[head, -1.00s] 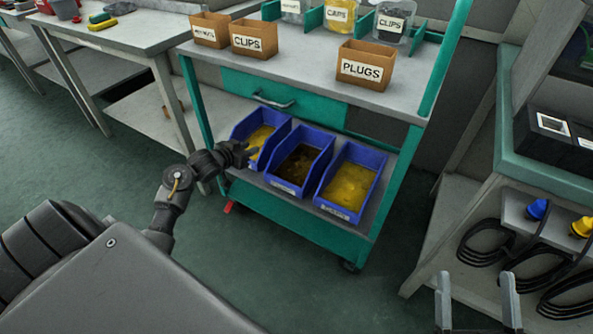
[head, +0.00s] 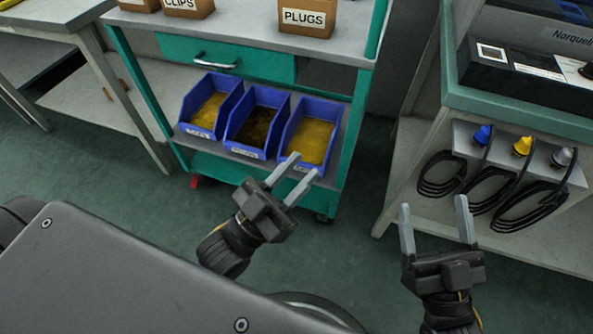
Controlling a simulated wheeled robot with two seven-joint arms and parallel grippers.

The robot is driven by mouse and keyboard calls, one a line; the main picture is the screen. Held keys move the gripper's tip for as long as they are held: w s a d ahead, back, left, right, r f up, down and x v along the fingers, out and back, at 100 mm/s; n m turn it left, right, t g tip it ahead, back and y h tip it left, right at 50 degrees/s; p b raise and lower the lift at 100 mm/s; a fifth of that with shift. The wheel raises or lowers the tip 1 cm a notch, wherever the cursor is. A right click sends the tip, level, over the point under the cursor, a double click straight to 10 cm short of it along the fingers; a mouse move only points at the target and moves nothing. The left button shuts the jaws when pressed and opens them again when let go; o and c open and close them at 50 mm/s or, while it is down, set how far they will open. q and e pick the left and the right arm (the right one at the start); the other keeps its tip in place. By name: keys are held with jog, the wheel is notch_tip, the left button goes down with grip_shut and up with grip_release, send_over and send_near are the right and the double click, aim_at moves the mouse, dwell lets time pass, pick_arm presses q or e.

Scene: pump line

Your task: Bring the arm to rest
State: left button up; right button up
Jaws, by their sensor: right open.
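My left gripper (head: 302,169) is in the middle of the head view, pointing up and to the right. Its two pale fingers are apart with nothing between them. The fingertips overlap the front of the right blue bin (head: 330,109) in the picture; I cannot tell how far apart they are in depth. My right gripper (head: 434,208) is at the lower right with its fingers pointing up, wide open and empty. It appears in front of the grey workbench side.
A green cart (head: 352,135) holds three blue bins on its lower shelf, including the left bin (head: 211,107) and middle bin (head: 257,124). A PLUGS box (head: 306,20) stands on top. Coiled black cables (head: 510,190) hang at the right bench. Green floor is open between cart and bench.

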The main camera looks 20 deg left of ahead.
dwell(0.3)
